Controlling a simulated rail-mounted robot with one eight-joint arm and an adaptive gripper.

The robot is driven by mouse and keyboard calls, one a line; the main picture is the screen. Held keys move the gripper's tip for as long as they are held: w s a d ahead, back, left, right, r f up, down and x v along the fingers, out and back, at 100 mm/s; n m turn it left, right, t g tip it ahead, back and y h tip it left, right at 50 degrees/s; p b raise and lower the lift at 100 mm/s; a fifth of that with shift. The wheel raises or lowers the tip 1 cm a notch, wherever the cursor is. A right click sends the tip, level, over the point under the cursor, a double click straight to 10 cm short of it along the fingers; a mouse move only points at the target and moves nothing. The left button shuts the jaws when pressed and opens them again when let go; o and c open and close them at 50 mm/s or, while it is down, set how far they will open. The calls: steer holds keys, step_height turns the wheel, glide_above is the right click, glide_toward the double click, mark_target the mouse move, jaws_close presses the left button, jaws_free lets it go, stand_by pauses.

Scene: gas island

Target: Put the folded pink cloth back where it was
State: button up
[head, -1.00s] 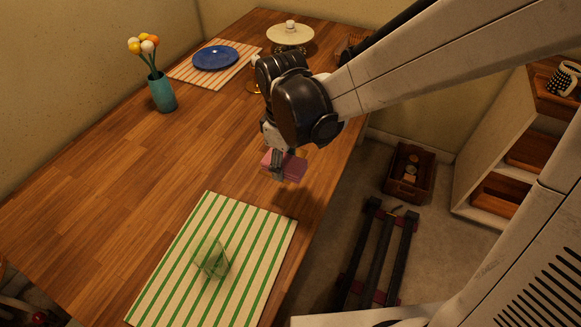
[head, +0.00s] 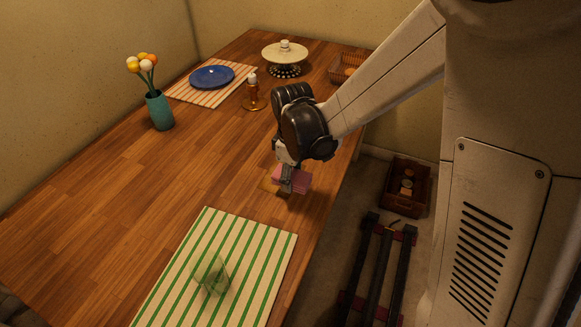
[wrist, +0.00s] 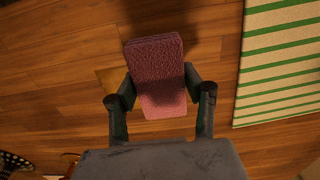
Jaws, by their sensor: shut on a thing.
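The folded pink cloth (head: 303,181) is a thick block of layers. It is held at the right edge of the wooden table, beyond the striped mat. My gripper (head: 288,180) is shut on it. In the wrist view the cloth (wrist: 155,72) sits between the two fingers of my gripper (wrist: 160,86), one on each long side. A lighter orange-brown patch (head: 269,184) shows on the table beside and partly behind the cloth. It also shows left of the cloth in the wrist view (wrist: 112,80). I cannot tell whether the cloth touches the table.
A green-striped mat (head: 190,285) with a clear green glass (head: 213,275) lies in front. A flower vase (head: 159,111), a blue plate (head: 212,77), an amber bottle (head: 254,95) and a cake stand (head: 285,53) stand farther back. The table's left middle is clear.

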mark_target(293, 173)
steer(key=shift+w+d+f, duration=0.1)
steer(key=shift+w+f, duration=0.2)
steer(key=shift+f, duration=0.05)
steer(key=shift+f+b, duration=0.3)
steer(key=shift+f, duration=1.55)
steer(key=shift+f, duration=0.15)
steer(key=o, duration=1.3)
step_height(293, 173, up, 12)
steer(key=shift+s+r+p, duration=0.1)
steer(key=shift+r+p, duration=0.15)
steer(key=shift+p, duration=0.65)
